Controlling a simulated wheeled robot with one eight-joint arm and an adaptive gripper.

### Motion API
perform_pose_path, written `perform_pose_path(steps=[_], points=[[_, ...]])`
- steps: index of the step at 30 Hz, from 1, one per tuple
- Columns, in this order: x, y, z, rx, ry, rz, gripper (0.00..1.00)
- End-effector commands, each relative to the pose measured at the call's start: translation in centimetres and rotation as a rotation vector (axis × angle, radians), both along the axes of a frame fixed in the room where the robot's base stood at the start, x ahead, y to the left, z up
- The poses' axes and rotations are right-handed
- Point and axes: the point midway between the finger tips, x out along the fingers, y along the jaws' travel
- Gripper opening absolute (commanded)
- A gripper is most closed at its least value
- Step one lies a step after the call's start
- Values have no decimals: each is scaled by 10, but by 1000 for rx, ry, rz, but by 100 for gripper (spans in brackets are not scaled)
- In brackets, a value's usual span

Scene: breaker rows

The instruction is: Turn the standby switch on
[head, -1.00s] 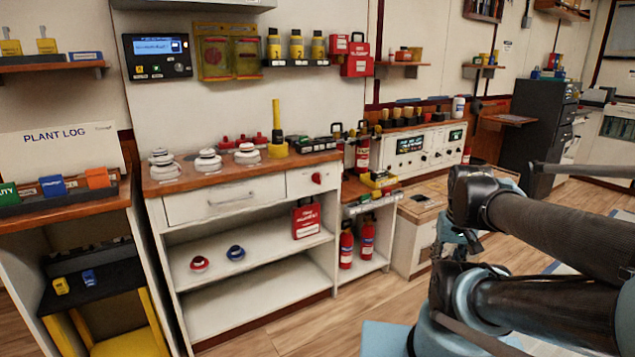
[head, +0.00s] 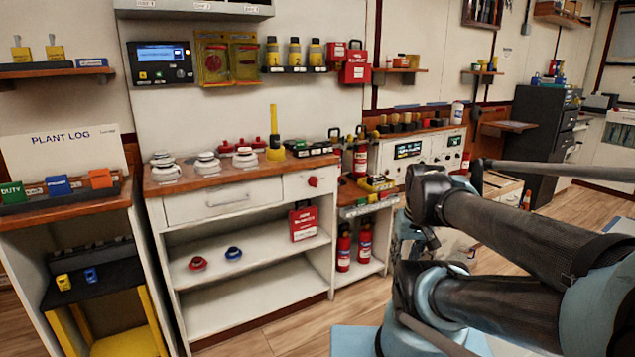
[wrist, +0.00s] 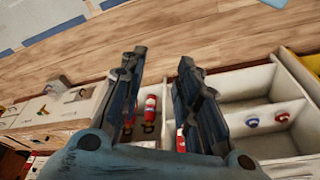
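No label reading "standby" is legible, so I cannot tell which control is the standby switch. A white console (head: 385,160) with displays and knobs stands right of centre in the head view, partly behind my arm. A dark wall panel (head: 160,62) with a blue screen and buttons is at upper left. A red knob (head: 313,182) sits on the small drawer front of the white cabinet. My gripper (wrist: 161,60) is open and empty in the wrist view, its two dark fingers apart, above the floor. In the head view my arm mostly hides it.
The white cabinet (head: 230,203) has white domed items on top and a red and a blue ring inside. Red extinguishers (head: 343,248) stand on the low shelf beside it. A plant log shelf (head: 60,212) is at left. The wood floor (head: 300,330) in front is clear.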

Motion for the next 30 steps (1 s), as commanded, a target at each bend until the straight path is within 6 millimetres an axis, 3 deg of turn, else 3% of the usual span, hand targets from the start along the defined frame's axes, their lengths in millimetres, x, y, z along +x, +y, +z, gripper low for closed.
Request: perform_pose_path(steps=[18, 30], points=[[178, 95, 56, 206, -381, 331, 30], [291, 148, 82, 281, -669, 455, 30]])
